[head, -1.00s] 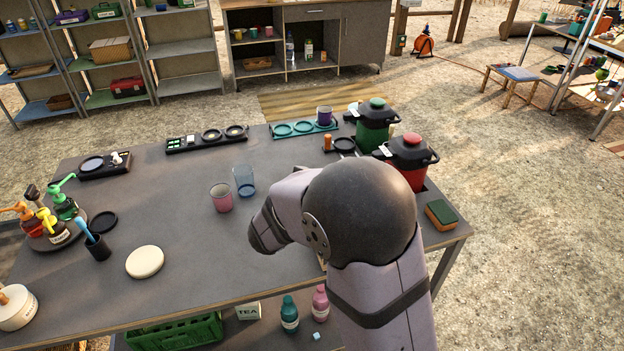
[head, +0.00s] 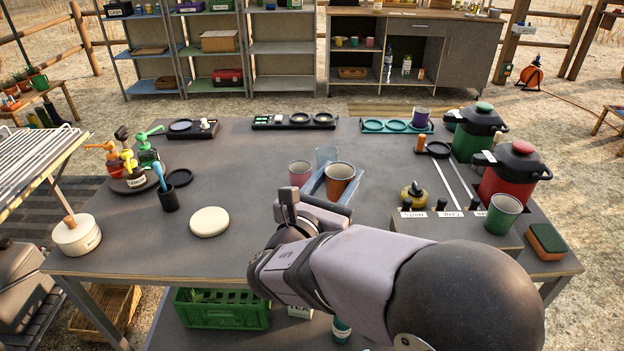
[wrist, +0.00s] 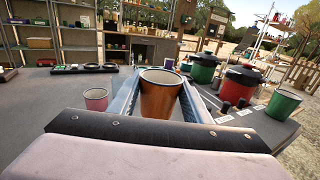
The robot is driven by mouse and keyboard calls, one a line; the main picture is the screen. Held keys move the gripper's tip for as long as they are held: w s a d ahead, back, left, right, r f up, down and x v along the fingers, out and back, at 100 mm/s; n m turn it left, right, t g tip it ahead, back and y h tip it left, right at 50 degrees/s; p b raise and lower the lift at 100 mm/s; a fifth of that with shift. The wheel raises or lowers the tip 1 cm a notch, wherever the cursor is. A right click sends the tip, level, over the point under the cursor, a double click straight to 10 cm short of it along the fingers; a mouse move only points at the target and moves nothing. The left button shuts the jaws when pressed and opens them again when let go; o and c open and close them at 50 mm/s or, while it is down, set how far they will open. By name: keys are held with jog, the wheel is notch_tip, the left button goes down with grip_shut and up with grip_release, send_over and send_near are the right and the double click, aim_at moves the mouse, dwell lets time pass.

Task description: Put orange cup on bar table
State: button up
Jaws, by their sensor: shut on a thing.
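The orange cup (head: 341,177) is upright between the two fingers of my gripper (head: 336,190), above the middle of the grey table (head: 250,255). The wrist view shows the orange cup (wrist: 160,99) between the fingers too, its open rim up. My gripper is shut on it. I cannot tell how far its base is from the tabletop; the gripper hides its lower part.
A pink cup (head: 300,172) and a blue clear glass (head: 326,157) stand close to the held cup. To the right are a green cup (head: 503,214), a labelled console (head: 455,229) and red (head: 510,185) and green pots (head: 474,140).

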jog(key=shift+w+a+f+n+y, duration=0.15)
jog(key=shift+w+a+n+y, duration=0.2)
jog(key=shift+a, duration=0.2)
jog(key=shift+a+f, duration=0.25)
jog(key=shift+f, duration=0.05)
jog(key=shift+f+b, duration=0.75)
jog(key=shift+f, duration=4.2)
jog(key=shift+f, duration=0.2)
jog(key=o, duration=1.1)
jog(key=shift+r, duration=0.2)
jog(key=v, duration=1.2)
jog(key=shift+d+f, duration=0.15)
